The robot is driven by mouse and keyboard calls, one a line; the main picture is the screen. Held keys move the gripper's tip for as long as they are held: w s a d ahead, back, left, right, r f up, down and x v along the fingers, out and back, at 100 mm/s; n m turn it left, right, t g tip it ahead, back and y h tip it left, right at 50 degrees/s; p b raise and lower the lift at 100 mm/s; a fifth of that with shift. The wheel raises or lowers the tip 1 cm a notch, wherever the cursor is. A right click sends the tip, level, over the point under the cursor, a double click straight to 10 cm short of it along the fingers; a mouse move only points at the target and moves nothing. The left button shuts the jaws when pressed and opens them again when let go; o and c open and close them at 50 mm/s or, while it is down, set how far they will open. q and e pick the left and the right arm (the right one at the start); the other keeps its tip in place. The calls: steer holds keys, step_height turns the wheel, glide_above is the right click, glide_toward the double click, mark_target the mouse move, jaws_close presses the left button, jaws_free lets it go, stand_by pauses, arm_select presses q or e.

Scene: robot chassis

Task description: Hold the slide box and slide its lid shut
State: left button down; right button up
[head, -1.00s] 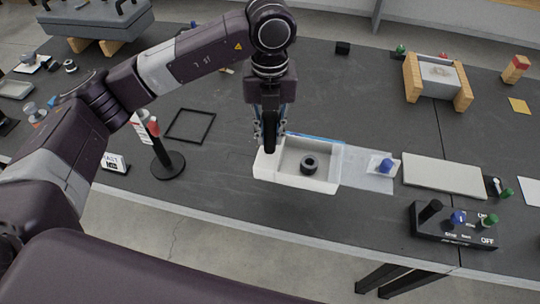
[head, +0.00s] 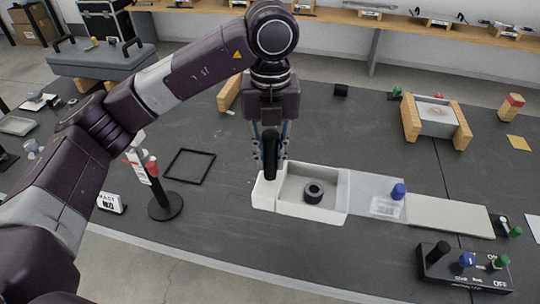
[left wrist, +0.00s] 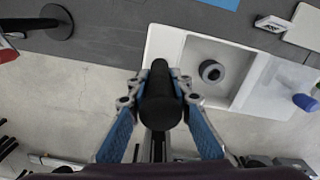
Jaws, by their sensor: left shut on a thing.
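The white slide box (head: 305,207) stands on the dark table, with a narrow left section and a larger open one holding a black ring (head: 313,192). Its translucent lid (head: 368,186) extends out to the right, with a blue knob (head: 399,191) near its right end. My left gripper (head: 271,146) is shut on a black cylinder (head: 270,162) at the box's left end. The left wrist view shows the cylinder (left wrist: 160,98) between the blue-sided fingers; whether it is fixed to the box is hidden. My right gripper is out of view.
A pale flat plate (head: 455,214) lies right of the lid. A black switch panel (head: 462,268) stands near the front edge. A black post stand (head: 165,205) and a thin square frame (head: 190,165) are left of the box. The table behind the box is mostly clear.

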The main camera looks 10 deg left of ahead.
arm_select(q)
step_height(320, 180, down, 19)
steer(key=b, duration=1.5)
stand_by(0.4)
stand_by(0.4)
steer(key=shift+f+b, duration=0.15)
steer(key=shift+b, duration=0.25)
stand_by(0.3)
stand_by(0.9)
